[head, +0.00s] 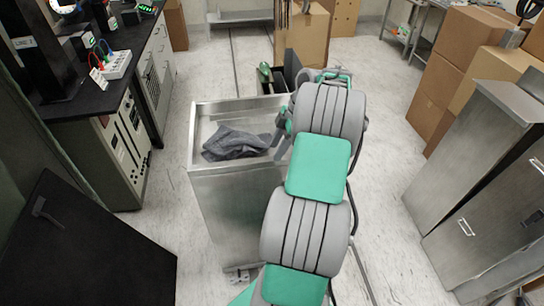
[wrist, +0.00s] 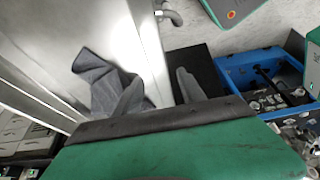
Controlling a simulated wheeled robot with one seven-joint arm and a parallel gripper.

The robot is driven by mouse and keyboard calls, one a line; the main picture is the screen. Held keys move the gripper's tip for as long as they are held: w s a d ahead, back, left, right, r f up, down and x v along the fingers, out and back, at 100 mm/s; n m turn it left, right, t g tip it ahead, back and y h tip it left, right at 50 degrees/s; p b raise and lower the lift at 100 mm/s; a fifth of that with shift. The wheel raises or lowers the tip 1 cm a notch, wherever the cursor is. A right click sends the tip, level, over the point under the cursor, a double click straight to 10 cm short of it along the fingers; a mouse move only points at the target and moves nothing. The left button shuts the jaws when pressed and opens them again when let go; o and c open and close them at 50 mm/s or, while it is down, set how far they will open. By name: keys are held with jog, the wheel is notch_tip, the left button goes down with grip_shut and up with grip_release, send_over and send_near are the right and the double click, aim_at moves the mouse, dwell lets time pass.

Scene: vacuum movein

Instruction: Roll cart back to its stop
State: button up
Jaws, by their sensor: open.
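The cart (head: 230,210) is an open-topped stainless steel box in the middle of the head view. A crumpled dark grey cloth (head: 235,144) lies in its top and also shows in the wrist view (wrist: 98,85). My gripper (head: 281,136) is at the cart's right rim, partly hidden by my arm. In the wrist view my gripper (wrist: 157,90) has its fingers apart, with the cart's bright metal rim (wrist: 149,45) running between them. I cannot tell whether either finger touches it. My arm hides much of the cart's right side.
Dark rails (head: 235,62) run along the floor behind the cart. A black-topped bench (head: 100,75) stands left, metal cabinets (head: 480,165) and cardboard boxes (head: 450,70) right. A blue bin (wrist: 233,68) shows beyond the rim in the wrist view. Floor between cart and cabinets is clear.

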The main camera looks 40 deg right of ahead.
aim_at(271, 158)
jog(key=x, duration=0.5)
jog(key=shift+c, duration=0.2)
grip_shut()
dwell(1.1)
